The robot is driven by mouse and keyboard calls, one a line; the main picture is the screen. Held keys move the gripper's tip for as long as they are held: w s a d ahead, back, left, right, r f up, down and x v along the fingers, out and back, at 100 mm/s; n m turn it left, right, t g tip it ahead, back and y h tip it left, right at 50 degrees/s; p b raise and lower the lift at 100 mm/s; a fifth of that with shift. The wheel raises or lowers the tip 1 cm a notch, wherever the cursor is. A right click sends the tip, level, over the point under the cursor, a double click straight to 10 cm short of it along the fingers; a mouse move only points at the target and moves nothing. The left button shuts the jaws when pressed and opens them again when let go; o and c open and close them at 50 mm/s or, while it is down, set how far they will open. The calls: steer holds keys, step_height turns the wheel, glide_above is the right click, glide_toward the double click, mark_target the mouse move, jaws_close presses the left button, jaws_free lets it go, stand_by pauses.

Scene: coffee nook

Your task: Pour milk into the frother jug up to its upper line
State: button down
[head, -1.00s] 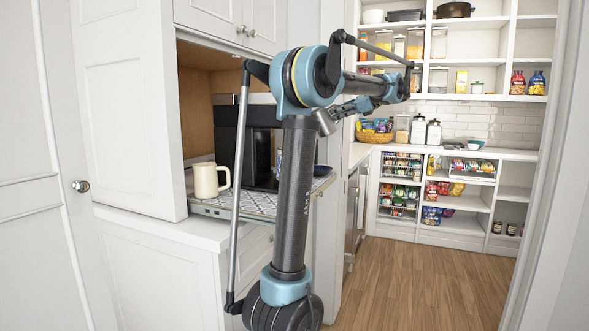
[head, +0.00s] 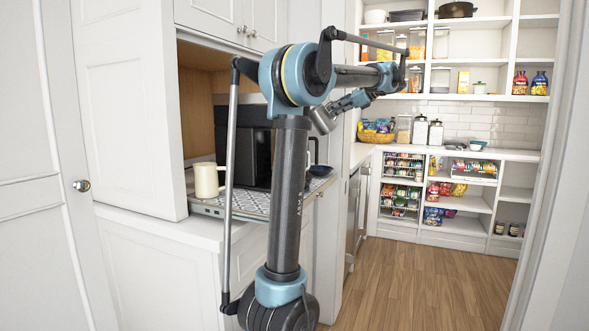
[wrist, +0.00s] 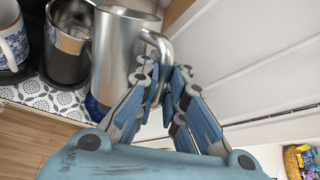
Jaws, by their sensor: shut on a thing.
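In the wrist view my gripper (wrist: 163,82) is shut on the handle of a brushed steel jug (wrist: 122,52).
A blue-patterned white mug (wrist: 14,45) stands left of the dark container on a patterned mat (wrist: 52,98). In the head view a cream jug (head: 206,180) stands at the counter's left, before a dark appliance (head: 256,155). A white cabinet front (wrist: 245,50) lies close right of my gripper.

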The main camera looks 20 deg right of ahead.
steer(key=shift+a, duration=0.15)
steer(key=shift+a, duration=0.1)
steer(key=shift+s+a, duration=0.7)
steer(key=shift+a, duration=0.2)
steer(key=shift+s+r, duration=0.1)
steer(key=shift+r, duration=0.05)
steer(key=shift+a, duration=0.2)
steer(key=shift+n+h, duration=0.3)
